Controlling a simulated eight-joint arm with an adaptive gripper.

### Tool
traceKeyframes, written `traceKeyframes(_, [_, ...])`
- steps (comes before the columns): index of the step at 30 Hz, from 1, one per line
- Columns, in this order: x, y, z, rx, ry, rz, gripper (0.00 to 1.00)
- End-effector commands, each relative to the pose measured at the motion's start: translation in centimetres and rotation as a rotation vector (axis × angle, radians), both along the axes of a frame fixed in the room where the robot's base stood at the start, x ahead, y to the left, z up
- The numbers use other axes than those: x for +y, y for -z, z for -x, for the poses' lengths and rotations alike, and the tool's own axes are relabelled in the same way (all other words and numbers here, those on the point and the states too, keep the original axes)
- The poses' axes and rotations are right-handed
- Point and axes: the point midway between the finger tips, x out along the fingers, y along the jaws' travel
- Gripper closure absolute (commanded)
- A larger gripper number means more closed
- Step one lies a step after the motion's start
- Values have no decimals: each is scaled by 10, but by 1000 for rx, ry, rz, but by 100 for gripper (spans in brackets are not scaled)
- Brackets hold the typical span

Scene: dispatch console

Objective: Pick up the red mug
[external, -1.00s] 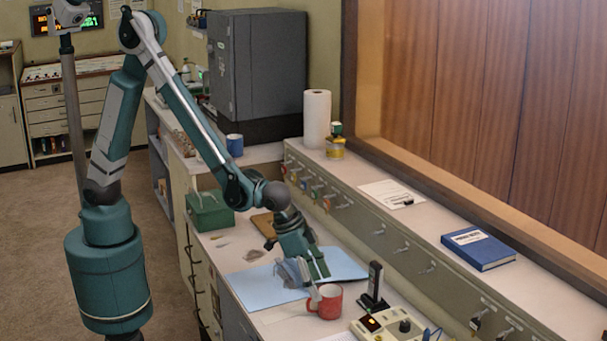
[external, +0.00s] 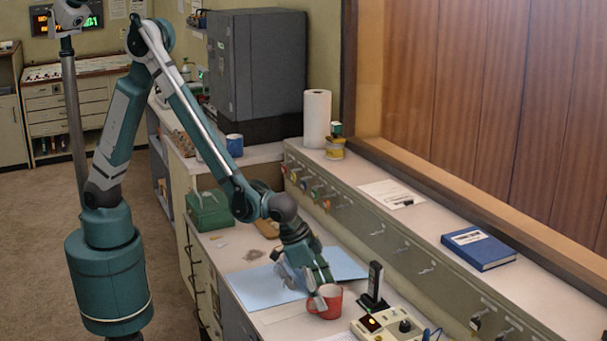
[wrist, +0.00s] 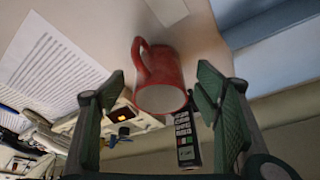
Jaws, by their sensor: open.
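The red mug (external: 324,302) stands on the desk in the external view, in front of the light blue sheet. In the wrist view the mug (wrist: 162,80) lies between my fingers, with its handle toward the upper left and its pale opening facing the camera. My gripper (external: 318,290) is open and is right at the mug, close above it. In the wrist view both fingers of my gripper (wrist: 155,90) are spread on either side of the mug, with gaps showing. Contact with the mug cannot be seen.
A black handset (external: 374,288) stands close to the right of the mug. A cream console box (external: 388,326) with a knob is at the lower right. A light blue sheet (external: 262,288) lies behind, and a green box (external: 208,212) sits farther left. A printed paper (wrist: 50,65) shows in the wrist view.

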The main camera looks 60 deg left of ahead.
Motion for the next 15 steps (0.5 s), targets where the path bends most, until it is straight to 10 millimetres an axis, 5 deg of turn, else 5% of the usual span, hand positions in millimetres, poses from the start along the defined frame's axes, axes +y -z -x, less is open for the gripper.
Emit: traceKeyframes(15, [-9, 35, -15, 0, 0, 0, 37])
